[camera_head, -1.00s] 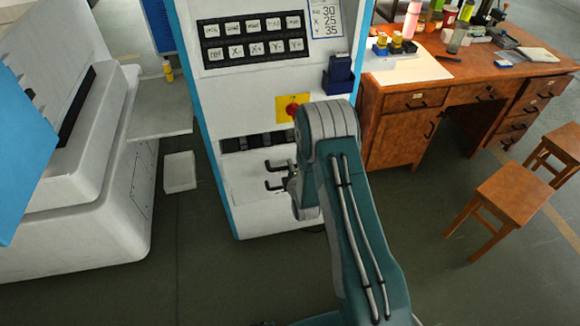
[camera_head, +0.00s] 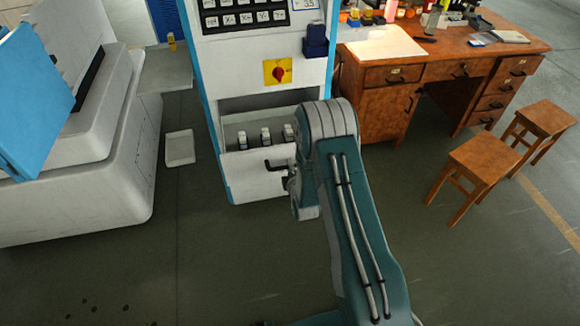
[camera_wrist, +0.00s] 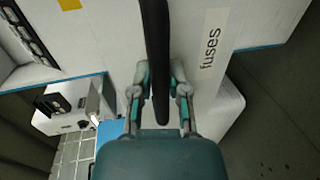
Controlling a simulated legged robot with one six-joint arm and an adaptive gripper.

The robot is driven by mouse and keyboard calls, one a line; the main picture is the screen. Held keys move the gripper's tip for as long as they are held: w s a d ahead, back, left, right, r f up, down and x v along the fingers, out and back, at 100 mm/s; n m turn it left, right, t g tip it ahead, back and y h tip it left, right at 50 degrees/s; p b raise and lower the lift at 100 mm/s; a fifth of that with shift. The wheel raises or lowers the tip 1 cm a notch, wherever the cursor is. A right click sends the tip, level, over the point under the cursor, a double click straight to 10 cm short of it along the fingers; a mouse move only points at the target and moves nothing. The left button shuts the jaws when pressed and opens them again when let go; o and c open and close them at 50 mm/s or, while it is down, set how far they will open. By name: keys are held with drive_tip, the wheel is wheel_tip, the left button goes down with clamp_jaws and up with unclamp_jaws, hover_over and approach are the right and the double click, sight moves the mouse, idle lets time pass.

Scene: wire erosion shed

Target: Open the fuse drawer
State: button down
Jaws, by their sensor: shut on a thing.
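The fuse drawer (camera_head: 238,174) in the lower front of the white cabinet is pulled out. Its open top shows several white and dark fuses (camera_head: 265,138) standing inside; my arm hides its right end. A black handle (camera_head: 278,164) sticks out from the drawer front. My gripper (camera_head: 290,182) is at this handle, partly hidden by my own arm. In the wrist view, the black handle bar (camera_wrist: 156,45) runs between the two fingers of my gripper (camera_wrist: 160,88), which is shut on it. The "fuses" label (camera_wrist: 211,47) is on the white front beside the handle.
The cabinet carries a red knob on a yellow plate (camera_head: 278,72) above the drawer. A white machine (camera_head: 85,160) stands left, with a small white box (camera_head: 180,148) on the floor. A wooden desk (camera_head: 440,70) and two stools (camera_head: 484,165) stand right. The floor in front is clear.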

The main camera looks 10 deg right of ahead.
drive_tip(key=shift+s+f, duration=0.25)
drive_tip(key=shift+f, duration=0.05)
drive_tip(key=c, duration=0.6)
unclamp_jaws()
drive_tip(key=shift+w, duration=0.1)
drive_tip(key=shift+r, duration=0.1)
drive_tip(key=shift+r, duration=0.1)
drive_tip(key=v, duration=1.1)
drive_tip(key=shift+s, duration=0.4)
